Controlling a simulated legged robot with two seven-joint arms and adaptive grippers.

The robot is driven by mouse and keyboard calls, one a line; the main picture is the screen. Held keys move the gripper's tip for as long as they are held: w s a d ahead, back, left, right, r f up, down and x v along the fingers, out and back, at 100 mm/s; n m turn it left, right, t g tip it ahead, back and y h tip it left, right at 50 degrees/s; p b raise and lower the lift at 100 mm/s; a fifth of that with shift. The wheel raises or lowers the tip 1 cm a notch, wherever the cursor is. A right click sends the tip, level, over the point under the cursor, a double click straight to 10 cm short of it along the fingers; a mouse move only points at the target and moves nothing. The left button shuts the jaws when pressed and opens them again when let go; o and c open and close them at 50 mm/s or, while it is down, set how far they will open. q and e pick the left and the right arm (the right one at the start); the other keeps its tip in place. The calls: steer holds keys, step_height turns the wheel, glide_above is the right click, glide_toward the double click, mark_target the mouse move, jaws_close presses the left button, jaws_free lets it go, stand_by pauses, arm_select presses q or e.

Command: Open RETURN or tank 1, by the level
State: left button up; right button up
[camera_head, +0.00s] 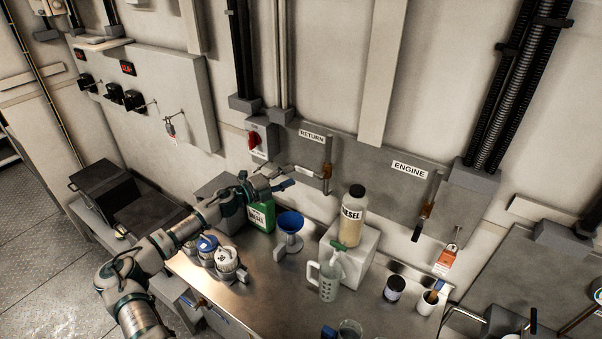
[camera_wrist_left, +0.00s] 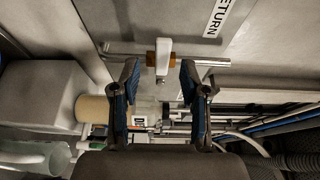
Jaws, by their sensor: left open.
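The RETURN label (camera_head: 311,135) is on the grey wall panel, and a valve (camera_head: 326,172) with a brownish fitting sits on a vertical pipe below it. My left gripper (camera_head: 284,184) is open just left of this valve, its fingers pointing towards it. In the left wrist view, the valve's white lever (camera_wrist_left: 163,54) and its brown fitting on a metal pipe lie ahead, between the open fingertips (camera_wrist_left: 160,78) and slightly beyond them. The RETURN label (camera_wrist_left: 220,16) shows above. I cannot tell whether the fingers touch the valve. My right gripper is not in view.
The ENGINE label (camera_head: 409,169) and another valve (camera_head: 427,209) are to the right. On the metal bench stand a green diesel can (camera_head: 262,216), a blue funnel (camera_head: 290,224), a diesel bottle (camera_head: 353,214) on a white block, and a jug (camera_head: 329,278). A red switch (camera_head: 254,139) is above.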

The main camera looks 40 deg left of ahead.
mark_target(302, 172)
arm_select(q)
steer(key=shift+w+d+r, duration=0.2)
steer(key=shift+w, duration=0.2)
steer(key=p+x, duration=0.2)
steer(key=x, duration=0.1)
steer(key=shift+s+d+r, duration=0.1)
steer(key=shift+d, duration=0.15)
steer(key=shift+w, duration=0.4)
steer(key=shift+w+a+f+p, duration=0.1)
steer(key=shift+w+f+p, duration=0.2)
steer(key=shift+w, duration=0.3)
steer(key=shift+d, duration=0.25)
steer(key=shift+d+r, duration=0.1)
steer(key=shift+d, duration=0.05)
steer(key=c, duration=0.7)
jaws_close()
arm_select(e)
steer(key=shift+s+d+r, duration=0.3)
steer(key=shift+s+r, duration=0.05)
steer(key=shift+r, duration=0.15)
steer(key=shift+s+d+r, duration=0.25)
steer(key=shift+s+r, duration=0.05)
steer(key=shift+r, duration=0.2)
